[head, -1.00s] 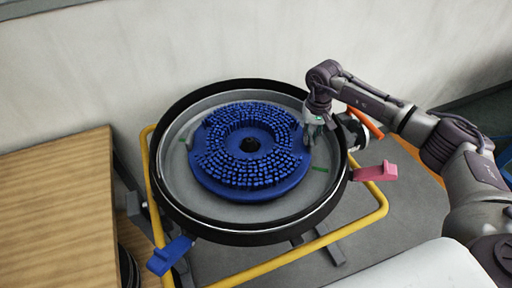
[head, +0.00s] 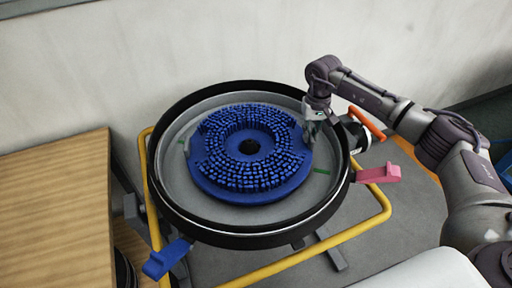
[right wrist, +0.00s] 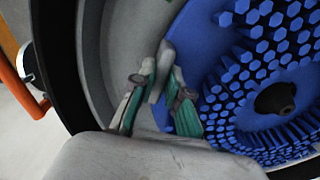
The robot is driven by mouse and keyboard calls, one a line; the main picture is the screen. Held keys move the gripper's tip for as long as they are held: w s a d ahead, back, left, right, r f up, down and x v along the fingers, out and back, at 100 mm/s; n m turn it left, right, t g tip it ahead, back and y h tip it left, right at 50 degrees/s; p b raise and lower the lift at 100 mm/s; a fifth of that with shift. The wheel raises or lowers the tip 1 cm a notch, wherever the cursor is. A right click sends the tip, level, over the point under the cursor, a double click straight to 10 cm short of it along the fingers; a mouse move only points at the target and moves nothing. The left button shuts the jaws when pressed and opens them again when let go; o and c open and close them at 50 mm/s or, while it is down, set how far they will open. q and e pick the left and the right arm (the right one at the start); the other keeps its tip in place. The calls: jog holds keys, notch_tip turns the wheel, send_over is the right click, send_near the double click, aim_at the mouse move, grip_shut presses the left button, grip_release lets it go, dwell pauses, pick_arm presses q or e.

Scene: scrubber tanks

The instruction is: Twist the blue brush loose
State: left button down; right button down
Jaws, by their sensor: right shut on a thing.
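The round blue brush (head: 248,190) lies bristles up inside the round tank (head: 170,195), with a dark hole in its middle. It fills the right side of the right wrist view (right wrist: 195,45). My right gripper (head: 309,129) is at the brush's right edge. In the right wrist view its fingers (right wrist: 158,92) are shut on a grey tab (right wrist: 164,55) at the brush's rim. Another grey tab (head: 187,147) shows at the brush's left edge. The fingers partly hide the held tab. My left gripper is not in view.
The tank has a thick black rim and sits in a yellow tube frame (head: 285,262). A blue lever (head: 166,258) and a pink lever (head: 380,173) stick out, with an orange handle (head: 367,124) near my right arm. A wooden surface (head: 55,210) stands left; a wall is behind.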

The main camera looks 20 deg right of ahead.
jog(key=shift+w+d+n+b, duration=0.15)
jog(key=shift+w+n+b, duration=0.65)
jog(key=shift+w+b, duration=0.55)
jog(key=shift+w, duration=0.1)
jog(key=shift+w+n+b, duration=0.4)
jog(key=shift+w, duration=0.05)
jog(key=c, duration=1.1)
grip_release()
jog(key=shift+w, duration=0.1)
jog(key=shift+d+f, duration=0.15)
jog(key=shift+f, duration=0.05)
notch_tip(320, 180, up, 12)
jog(key=shift+r, duration=0.2)
